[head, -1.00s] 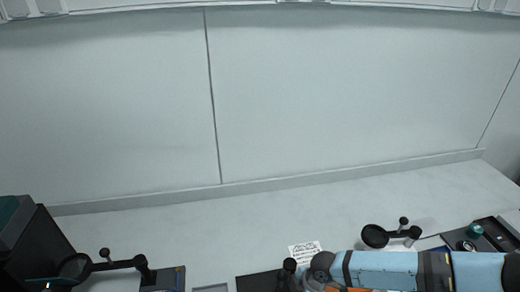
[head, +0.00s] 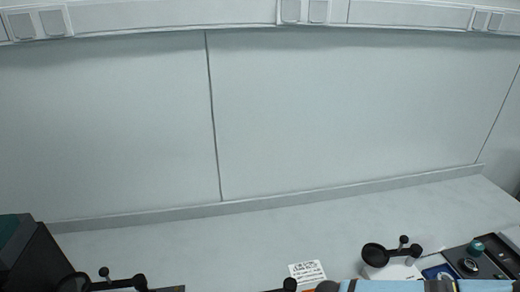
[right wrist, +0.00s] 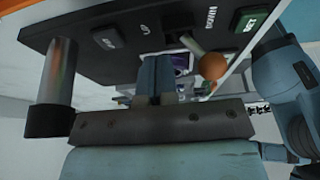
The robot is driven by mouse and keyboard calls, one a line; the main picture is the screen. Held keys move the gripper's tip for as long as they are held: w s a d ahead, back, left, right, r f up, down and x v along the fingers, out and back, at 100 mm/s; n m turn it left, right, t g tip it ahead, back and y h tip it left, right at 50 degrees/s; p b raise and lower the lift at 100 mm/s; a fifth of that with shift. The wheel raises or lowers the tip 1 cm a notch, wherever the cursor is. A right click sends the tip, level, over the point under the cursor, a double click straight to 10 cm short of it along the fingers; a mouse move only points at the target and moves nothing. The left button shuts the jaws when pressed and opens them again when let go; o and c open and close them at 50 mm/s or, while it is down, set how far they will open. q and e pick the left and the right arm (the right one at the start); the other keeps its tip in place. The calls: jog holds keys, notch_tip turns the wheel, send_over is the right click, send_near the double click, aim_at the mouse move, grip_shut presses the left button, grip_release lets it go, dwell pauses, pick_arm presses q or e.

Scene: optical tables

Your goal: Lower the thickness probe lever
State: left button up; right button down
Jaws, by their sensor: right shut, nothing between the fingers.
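In the right wrist view, a short metal lever (right wrist: 190,43) ends in an orange-brown ball knob (right wrist: 212,66). It projects from a dark instrument panel (right wrist: 118,20) marked "DOWN" and "SET". My right gripper (right wrist: 158,68) is shut and empty, its fingers pointing at the panel just left of the ball. Whether finger and ball touch cannot be told. In the head view only a strip of my right arm shows at the bottom edge; the lever cannot be made out there. My left gripper is in neither current view.
A metal cylinder with a black end (right wrist: 60,85) stands out from the panel's left side. A green "SET" button (right wrist: 248,20) is right of the lever. In the head view, black magnifier stands (head: 375,255) and a printed card (head: 307,271) are on the table; its back strip is clear.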

jog(key=shift+w+r, duration=0.1)
jog(key=shift+r, duration=0.05)
jog(key=shift+w+r+p, duration=0.2)
jog(key=shift+r+p, duration=0.5)
jog(key=shift+r, duration=0.55)
jog(key=shift+w+a+r, duration=0.1)
jog(key=shift+w+r, duration=0.1)
jog(key=shift+r, duration=0.95)
jog(key=shift+w+a+r, duration=0.1)
jog(key=shift+w+r, duration=0.1)
jog(key=shift+r, duration=0.9)
